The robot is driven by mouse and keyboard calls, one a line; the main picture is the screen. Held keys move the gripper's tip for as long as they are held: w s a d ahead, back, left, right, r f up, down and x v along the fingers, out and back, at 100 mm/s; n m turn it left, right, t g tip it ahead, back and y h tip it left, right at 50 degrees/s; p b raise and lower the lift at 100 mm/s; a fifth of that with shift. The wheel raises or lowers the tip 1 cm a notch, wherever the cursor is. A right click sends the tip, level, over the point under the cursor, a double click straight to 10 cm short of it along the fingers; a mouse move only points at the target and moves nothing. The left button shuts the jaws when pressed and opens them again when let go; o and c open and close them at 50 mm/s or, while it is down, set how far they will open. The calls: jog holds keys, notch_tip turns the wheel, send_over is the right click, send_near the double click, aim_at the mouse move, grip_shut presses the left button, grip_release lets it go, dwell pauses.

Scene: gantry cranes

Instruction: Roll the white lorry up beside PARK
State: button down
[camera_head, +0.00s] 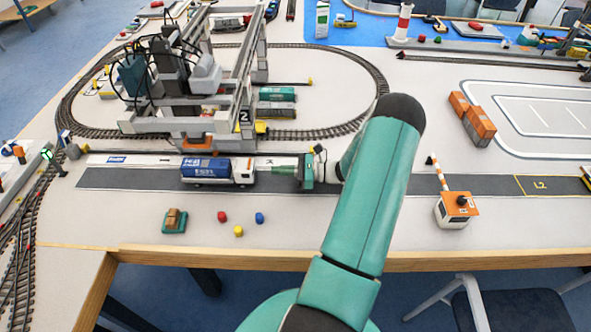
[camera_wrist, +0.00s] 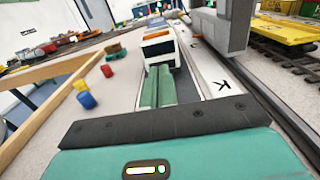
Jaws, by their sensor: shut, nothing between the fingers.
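The white lorry (camera_head: 245,172) has a white cab at its right end and carries a blue container (camera_head: 205,168). It stands on the dark road strip in front of the gantry crane. My gripper (camera_head: 272,170) is shut and empty, low over the road to the right of the cab. In the wrist view the closed green fingers (camera_wrist: 157,85) point at the front of the white cab (camera_wrist: 160,48); I cannot tell whether they touch it. A white strip (camera_head: 140,160) along the road has a small blue label at its left; its lettering is too small to read.
The gantry crane (camera_head: 244,115) rises just behind the lorry. The road (camera_head: 110,179) is clear to the lorry's left. Red, yellow and blue pegs (camera_head: 238,231) and a green pallet (camera_head: 175,221) lie in front. A barrier booth (camera_head: 455,209) stands at right.

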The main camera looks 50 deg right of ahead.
aim_at(254, 170)
jog(key=x, duration=0.5)
jog(key=shift+a, duration=0.15)
jog(key=shift+w, duration=0.2)
